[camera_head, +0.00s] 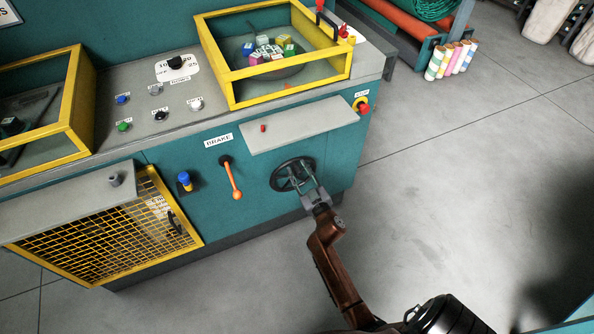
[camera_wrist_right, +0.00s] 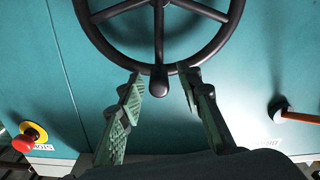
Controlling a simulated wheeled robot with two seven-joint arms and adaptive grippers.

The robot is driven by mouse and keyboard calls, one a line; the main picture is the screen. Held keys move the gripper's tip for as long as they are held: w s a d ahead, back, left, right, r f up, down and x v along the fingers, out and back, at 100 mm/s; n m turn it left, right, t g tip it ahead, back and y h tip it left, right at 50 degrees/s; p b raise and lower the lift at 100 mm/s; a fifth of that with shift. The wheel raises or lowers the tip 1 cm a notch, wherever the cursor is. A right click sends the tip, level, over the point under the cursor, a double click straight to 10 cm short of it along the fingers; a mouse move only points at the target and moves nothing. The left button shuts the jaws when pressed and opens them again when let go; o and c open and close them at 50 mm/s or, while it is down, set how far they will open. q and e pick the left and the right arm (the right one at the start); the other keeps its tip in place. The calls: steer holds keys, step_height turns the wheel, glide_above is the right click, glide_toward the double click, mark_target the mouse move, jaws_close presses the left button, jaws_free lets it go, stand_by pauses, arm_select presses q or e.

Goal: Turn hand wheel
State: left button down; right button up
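The black hand wheel (camera_head: 290,177) is on the teal front panel of the machine, below a grey shelf. In the right wrist view its rim and spokes (camera_wrist_right: 101,43) fill the top, with a dark rounded handle (camera_wrist_right: 158,82) at the rim's lower edge. My right gripper (camera_head: 313,196) is at the wheel's lower right in the head view. In the wrist view its two fingers (camera_wrist_right: 161,88) are spread on either side of the handle, with gaps visible between. Their tips overlap the rim in the picture; contact cannot be told. My left gripper is not in view.
An orange brake lever (camera_head: 233,182) and a blue knob (camera_head: 184,181) are left of the wheel. A red stop button (camera_head: 362,106) is at the upper right. The grey shelf (camera_head: 300,125) juts out above the wheel. Open floor (camera_head: 450,200) lies to the right.

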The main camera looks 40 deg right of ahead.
steer(key=shift+w, duration=0.1)
steer(key=shift+c, duration=0.3)
jaws_close()
stand_by(0.4)
